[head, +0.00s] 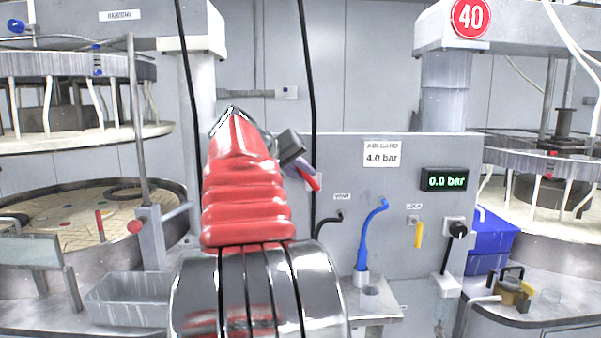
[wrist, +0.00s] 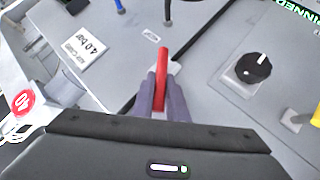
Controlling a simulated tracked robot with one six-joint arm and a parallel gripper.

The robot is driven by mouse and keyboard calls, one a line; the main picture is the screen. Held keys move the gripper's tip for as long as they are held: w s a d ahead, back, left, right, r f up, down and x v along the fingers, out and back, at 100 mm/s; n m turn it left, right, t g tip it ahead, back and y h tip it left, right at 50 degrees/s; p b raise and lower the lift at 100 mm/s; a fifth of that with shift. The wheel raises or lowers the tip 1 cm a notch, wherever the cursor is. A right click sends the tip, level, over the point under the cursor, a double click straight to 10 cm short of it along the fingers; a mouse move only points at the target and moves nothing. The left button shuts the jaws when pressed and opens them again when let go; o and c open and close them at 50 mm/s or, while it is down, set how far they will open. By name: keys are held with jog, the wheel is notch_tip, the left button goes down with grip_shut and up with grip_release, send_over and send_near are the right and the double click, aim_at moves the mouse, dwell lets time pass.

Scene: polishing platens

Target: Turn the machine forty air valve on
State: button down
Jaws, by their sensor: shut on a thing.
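The red valve lever (head: 312,181) sits at the left part of the grey machine panel (head: 350,150), below and left of the air card. In the wrist view the red lever (wrist: 162,67) stands between the two purple-grey fingers of my gripper (wrist: 163,90), which are shut on it. In the head view my gripper (head: 299,168) is small and partly behind my arm, and the valve body is hidden. The display (head: 447,180) reads 0.0 bar. The air card (head: 382,153) reads 4.0 bar. A red sign (head: 470,17) reads 40.
A black cable (head: 309,90) hangs close to my gripper. A round platen (head: 80,215) stands at left, a blue bin (head: 490,235) at right.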

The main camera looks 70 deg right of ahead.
jog(key=shift+f, duration=0.1)
jog(key=c, duration=1.7)
grip_release()
jog(key=shift+c, duration=0.2)
jog(key=shift+a, duration=0.1)
jog(key=v, duration=1.3)
jog(key=shift+a+r, duration=0.25)
jog(key=shift+s, duration=0.1)
jog(key=shift+c, duration=0.3)
